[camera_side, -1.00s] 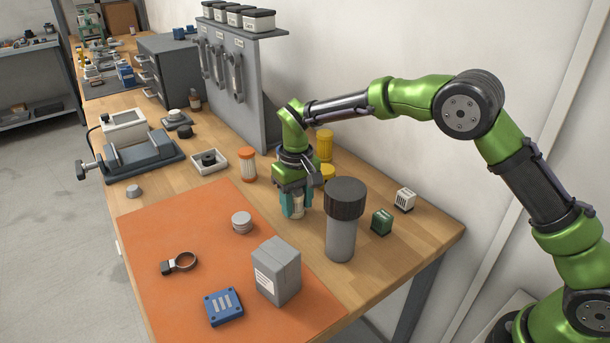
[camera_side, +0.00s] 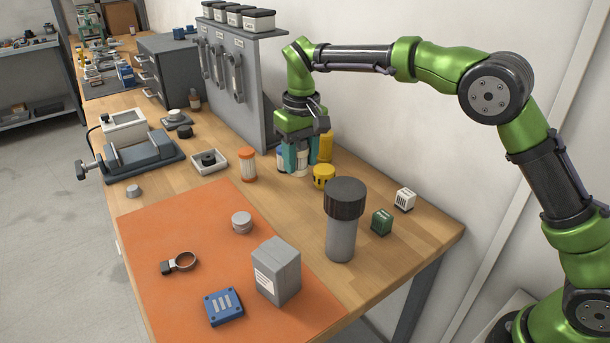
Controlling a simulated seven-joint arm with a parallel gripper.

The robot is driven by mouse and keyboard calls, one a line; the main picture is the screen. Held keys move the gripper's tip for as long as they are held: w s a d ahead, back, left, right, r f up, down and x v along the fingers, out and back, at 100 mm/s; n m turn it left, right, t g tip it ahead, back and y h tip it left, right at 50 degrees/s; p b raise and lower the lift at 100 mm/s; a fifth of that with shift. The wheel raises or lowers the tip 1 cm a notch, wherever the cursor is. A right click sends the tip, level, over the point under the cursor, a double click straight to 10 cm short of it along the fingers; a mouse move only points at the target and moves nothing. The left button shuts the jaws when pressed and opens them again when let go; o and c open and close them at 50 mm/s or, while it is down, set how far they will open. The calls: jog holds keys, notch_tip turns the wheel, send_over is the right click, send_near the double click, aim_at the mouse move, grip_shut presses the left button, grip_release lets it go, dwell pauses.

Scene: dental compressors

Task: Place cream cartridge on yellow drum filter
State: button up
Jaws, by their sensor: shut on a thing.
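My gripper (camera_side: 301,161) is shut on the cream cartridge (camera_side: 301,163), a pale upright cylinder between its teal fingers. The fingers hide part of it, and I cannot tell how far its lower end is above the table. A short yellow drum with dark slots (camera_side: 323,177) stands on the wood just right of and nearer than the gripper. A taller yellow cylinder (camera_side: 326,146) stands behind it, partly hidden by the gripper. I cannot tell for certain which of the two is the yellow drum filter.
A tall grey canister with a dark cap (camera_side: 343,220) stands in front. A blue-and-white cylinder (camera_side: 282,156) and an orange-capped one (camera_side: 248,164) are left of the gripper. A grey panel (camera_side: 233,90) stands behind. Green (camera_side: 381,222) and white (camera_side: 404,199) blocks lie right.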

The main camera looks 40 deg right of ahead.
jog(key=s+d, duration=1.1)
jog(key=s, duration=0.1)
send_over(326, 170)
notch_tip(326, 170, down, 2)
jog(key=shift+s+f, duration=0.1)
jog(key=shift+s, duration=0.05)
jog(key=shift+f, duration=1.7)
jog(key=shift+f, duration=0.15)
jog(key=o, duration=1.1)
jog(key=shift+c, duration=0.2)
